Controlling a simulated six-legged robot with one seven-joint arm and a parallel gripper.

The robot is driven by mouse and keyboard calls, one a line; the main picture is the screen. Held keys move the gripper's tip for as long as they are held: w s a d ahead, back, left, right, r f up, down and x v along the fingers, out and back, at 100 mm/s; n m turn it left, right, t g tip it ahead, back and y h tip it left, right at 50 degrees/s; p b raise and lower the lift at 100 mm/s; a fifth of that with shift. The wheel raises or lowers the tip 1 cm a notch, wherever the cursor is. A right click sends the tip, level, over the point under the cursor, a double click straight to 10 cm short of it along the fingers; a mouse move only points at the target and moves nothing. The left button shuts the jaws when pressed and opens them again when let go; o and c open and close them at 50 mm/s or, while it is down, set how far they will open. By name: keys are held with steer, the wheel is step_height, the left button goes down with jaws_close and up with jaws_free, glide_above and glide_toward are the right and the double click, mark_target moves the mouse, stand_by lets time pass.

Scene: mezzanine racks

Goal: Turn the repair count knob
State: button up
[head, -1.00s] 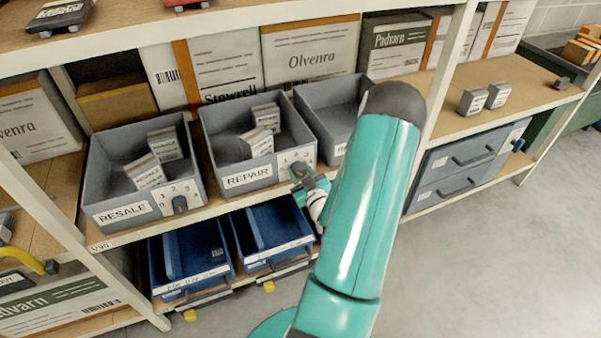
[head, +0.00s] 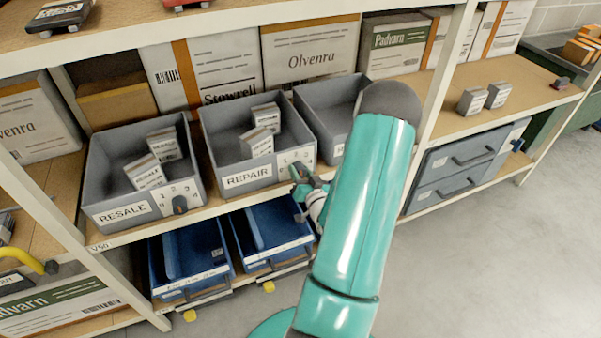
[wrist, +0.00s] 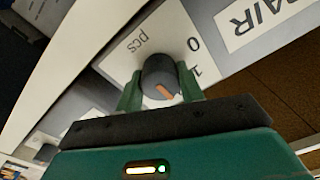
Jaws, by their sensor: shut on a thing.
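The grey REPAIR bin (head: 210,130) stands on the middle shelf, with two small labelled boxes in it. On its front is a white dial plate (wrist: 122,62) with "pcs", 0 and 1 readable in the wrist view. The repair count knob (wrist: 155,75) is dark, round and has an orange pointer mark. In the wrist view my gripper (wrist: 160,88) has one green finger on each side of the knob and is shut on it. In the head view my gripper (head: 298,180) sits at the bin's front right corner and mostly hides the knob. Which number the mark points to is unclear.
The RESALE bin (head: 98,175) with its own knob (head: 180,204) stands to the left. Another grey bin (head: 318,100) is to the right, partly behind my arm. Blue bins (head: 190,255) sit on the shelf below. The floor at right is clear.

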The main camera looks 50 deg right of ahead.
stand_by(0.3)
steer(key=o, duration=1)
steer(key=shift+s+a, duration=0.1)
steer(key=shift+s, duration=0.05)
steer(key=v, duration=1.3)
steer(key=shift+s+a, duration=0.2)
steer(key=shift+s, duration=0.05)
steer(key=shift+w, duration=0.1)
